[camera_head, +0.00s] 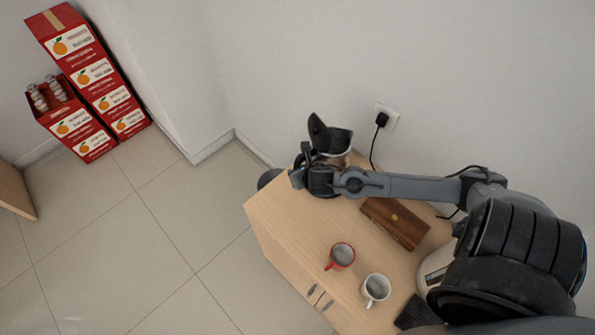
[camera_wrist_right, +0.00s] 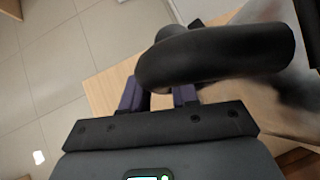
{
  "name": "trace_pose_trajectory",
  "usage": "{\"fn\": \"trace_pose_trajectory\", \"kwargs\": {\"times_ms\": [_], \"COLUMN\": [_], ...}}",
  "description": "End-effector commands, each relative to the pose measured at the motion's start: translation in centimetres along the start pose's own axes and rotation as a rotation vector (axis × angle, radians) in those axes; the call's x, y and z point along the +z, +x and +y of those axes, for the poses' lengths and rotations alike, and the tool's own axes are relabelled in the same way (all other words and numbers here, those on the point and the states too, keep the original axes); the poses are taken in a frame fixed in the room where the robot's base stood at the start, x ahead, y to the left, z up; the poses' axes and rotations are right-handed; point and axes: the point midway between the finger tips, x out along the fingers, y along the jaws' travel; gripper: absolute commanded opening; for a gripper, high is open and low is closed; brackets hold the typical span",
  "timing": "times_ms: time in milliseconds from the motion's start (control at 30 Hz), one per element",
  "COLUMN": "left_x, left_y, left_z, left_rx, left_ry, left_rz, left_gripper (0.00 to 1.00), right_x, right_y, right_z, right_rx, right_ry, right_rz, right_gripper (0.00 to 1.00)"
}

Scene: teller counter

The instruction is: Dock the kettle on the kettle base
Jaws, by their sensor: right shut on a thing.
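The kettle (camera_head: 334,152) is at the counter's far left end, close to the wall, with a metal body and black upper parts. Its thick black handle (camera_wrist_right: 215,55) fills the upper right wrist view, with the blurred metal body to its right. My right gripper (camera_head: 308,178) is beside the kettle in the head view. In the right wrist view its purple fingers (camera_wrist_right: 158,97) are shut on the handle, which partly covers them. I cannot make out the kettle base; my right arm hides part of the counter. My left gripper is not in view.
A wooden box (camera_head: 395,222), red mug (camera_head: 341,256) and white mug (camera_head: 376,288) stand on the counter (camera_head: 290,228). A pale rounded object (camera_head: 433,270) is partly behind my arm. A black plug (camera_head: 381,119) with a cable sits in the wall socket.

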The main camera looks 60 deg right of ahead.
Motion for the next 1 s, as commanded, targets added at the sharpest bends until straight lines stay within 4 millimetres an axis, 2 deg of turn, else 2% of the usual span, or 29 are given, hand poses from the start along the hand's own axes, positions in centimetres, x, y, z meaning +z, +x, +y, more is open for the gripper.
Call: {"fn": "trace_pose_trajectory", "kwargs": {"times_ms": [67, 1000], "left_x": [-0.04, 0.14], "left_y": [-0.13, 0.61], "left_z": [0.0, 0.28], "left_rx": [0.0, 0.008], "left_ry": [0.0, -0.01], "left_rz": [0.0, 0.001], "left_gripper": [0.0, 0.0], "right_x": [0.53, -0.17], "right_y": [-0.14, 0.51], "right_z": [-0.05, 0.0], "right_rx": [0.0, 0.0], "right_ry": [-0.003, -0.001], "right_rz": [-0.008, -0.007], "right_gripper": [0.0, 0.0]}}
